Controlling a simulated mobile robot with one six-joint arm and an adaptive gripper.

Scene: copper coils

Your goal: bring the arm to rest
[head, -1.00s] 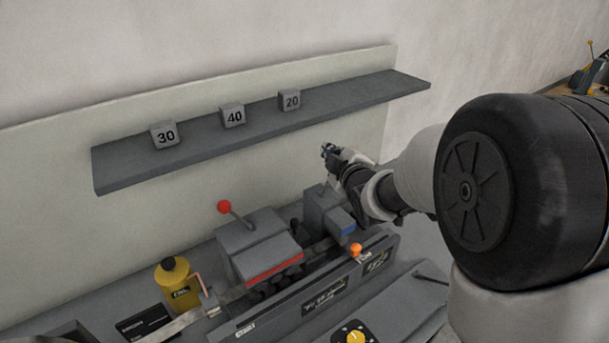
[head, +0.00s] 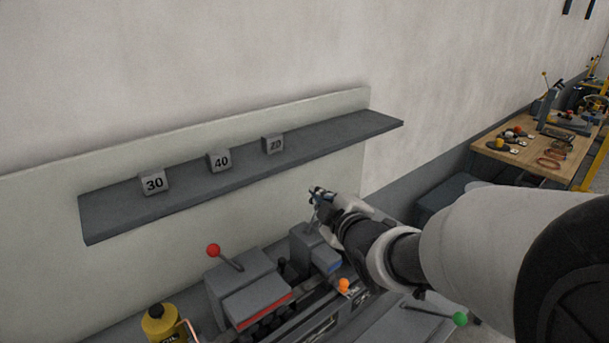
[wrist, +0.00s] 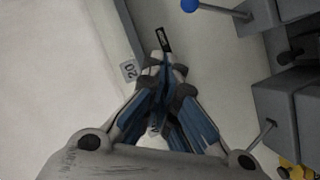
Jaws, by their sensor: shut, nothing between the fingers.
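My gripper (head: 318,193) is in front of the pale back panel, below the right part of the grey shelf (head: 240,170) and above the grey machine (head: 255,290). In the wrist view its fingers (wrist: 164,62) are closed together with nothing held between them. My arm comes in from the right edge of the head view. Blocks marked 30 (head: 154,183), 40 (head: 219,161) and 20 (head: 273,144) stand on the shelf. The block marked 20 also shows beside the fingertips in the wrist view (wrist: 128,70).
The machine has a red-knobbed lever (head: 213,250), an orange knob (head: 343,285) and a green-knobbed lever (head: 460,319). A yellow oil can (head: 160,323) stands at lower left. A wooden bench (head: 520,150) with tools and parts is at the far right. The wall above the shelf is clear.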

